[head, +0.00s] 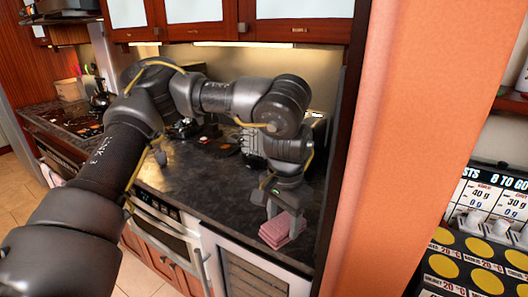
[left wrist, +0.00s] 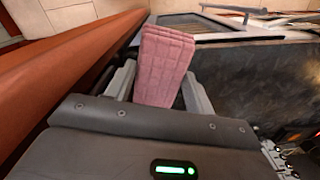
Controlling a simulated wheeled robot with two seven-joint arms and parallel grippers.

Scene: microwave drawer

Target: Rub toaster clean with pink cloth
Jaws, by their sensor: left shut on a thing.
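My left gripper (head: 284,208) is shut on the pink cloth (head: 281,230) near the front right end of the dark counter. In the left wrist view the folded cloth (left wrist: 165,65) stands out from between the two grey fingers. A dark and silvery appliance (head: 250,143), possibly the toaster, sits on the counter behind my left arm. Most of it is hidden by the arm, so I cannot tell for sure. The cloth is apart from it. My right gripper is in neither view.
An orange wall panel (head: 385,150) stands close to the right of the gripper. Upper cabinets (head: 250,28) hang over the dark counter (head: 195,180). A stove (head: 62,118) is at the far left. The counter's middle is mostly clear.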

